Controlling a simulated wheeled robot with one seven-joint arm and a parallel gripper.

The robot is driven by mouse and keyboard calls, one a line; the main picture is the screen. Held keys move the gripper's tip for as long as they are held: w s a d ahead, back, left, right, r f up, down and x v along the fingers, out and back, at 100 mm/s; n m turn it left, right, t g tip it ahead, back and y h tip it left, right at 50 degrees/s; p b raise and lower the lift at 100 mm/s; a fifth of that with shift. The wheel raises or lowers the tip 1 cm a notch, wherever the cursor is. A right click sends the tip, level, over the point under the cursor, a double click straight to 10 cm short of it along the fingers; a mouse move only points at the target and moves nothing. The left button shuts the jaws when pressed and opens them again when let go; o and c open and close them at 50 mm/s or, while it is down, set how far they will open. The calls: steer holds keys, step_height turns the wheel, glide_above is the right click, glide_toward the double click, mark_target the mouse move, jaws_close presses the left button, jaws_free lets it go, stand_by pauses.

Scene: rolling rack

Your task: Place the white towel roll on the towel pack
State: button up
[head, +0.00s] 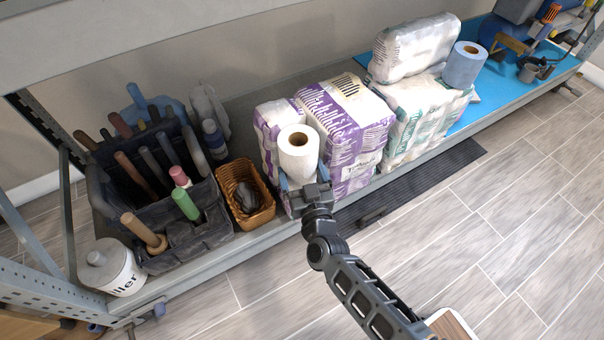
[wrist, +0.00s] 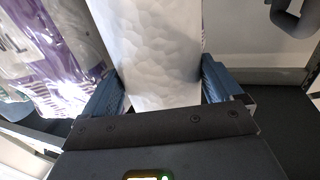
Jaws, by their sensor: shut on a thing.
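The white towel roll (head: 298,155) stands upright between the fingers of my gripper (head: 303,180), in front of the purple-and-white towel packs. In the wrist view the roll (wrist: 150,50) fills the space between the two blue fingers of my gripper (wrist: 160,88), which is shut on it. A tall purple-and-white towel pack (head: 346,110) is just right of and behind the roll. A smaller purple-and-white pack (head: 270,122) is behind it to the left, partly hidden by the roll. I cannot tell whether the roll's base touches anything.
Green-and-white packs (head: 425,112) stand to the right, with a blue roll (head: 464,65) on top. A wicker basket (head: 246,193) and a dark tool caddy (head: 150,185) with upright handles stand left. A white bucket (head: 112,268) is at the shelf's left end. A shelf beam (head: 170,35) crosses above.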

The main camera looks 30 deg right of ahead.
steer(key=shift+f, duration=0.1)
steer(key=o, duration=0.8)
steer(key=shift+o, duration=0.2)
steer(key=p+v, duration=0.1)
steer(key=v, duration=1.1)
steer(key=shift+p, duration=0.4)
